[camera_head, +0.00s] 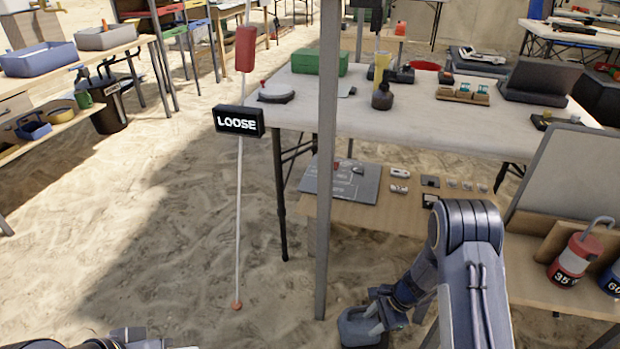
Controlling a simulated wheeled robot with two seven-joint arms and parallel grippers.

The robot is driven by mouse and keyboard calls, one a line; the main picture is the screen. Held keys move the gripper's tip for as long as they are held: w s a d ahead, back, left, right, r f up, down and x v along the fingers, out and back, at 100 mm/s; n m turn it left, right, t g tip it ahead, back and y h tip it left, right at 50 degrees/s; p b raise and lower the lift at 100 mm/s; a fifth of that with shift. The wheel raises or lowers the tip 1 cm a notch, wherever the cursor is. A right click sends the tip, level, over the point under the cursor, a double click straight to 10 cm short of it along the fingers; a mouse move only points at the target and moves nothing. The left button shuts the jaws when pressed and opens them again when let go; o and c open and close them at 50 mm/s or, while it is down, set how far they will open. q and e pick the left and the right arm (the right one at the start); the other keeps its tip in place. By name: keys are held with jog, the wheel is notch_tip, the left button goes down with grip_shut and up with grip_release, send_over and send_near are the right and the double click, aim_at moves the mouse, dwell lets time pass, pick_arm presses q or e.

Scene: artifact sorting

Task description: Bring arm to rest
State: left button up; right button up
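My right arm (470,240) comes in from the lower right, rises to a bend beside the low wooden shelf, and reaches down to the left. My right gripper (362,326) is low over the sand near the bottom edge, left of the arm. Its fingertips are not clear, so I cannot tell if it is open or shut. No held object can be made out. Only a sliver of my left arm (130,338) shows at the bottom left edge, and its gripper cannot be made out clearly.
A grey post (327,150) stands just left of my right arm. A white table (420,125) with tools is behind it. A hanging cord carries a LOOSE sign (239,121) and a red block (245,48). Red (575,258) and blue weights sit at right. Open sand lies left.

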jog(key=s+d+r+n+t+y, duration=0.1)
jog(key=s+r+n, duration=0.2)
jog(key=r, duration=1)
jog(key=s+r+n+t+y, duration=0.1)
jog(key=s+r+n, duration=0.2)
jog(key=r, duration=0.9)
jog(key=s+d+r+n+t+h, duration=0.15)
jog(key=s+r+n, duration=0.25)
jog(key=s, duration=0.5)
jog(key=s+d+r+n+t+h, duration=0.1)
jog(key=s+r+n+t+h, duration=0.1)
jog(key=s+r+n, duration=0.45)
notch_tip(320, 180, up, 31)
jog(key=s+m+p, duration=0.2)
jog(key=p, duration=3.1)
jog(key=shift+a, duration=0.2)
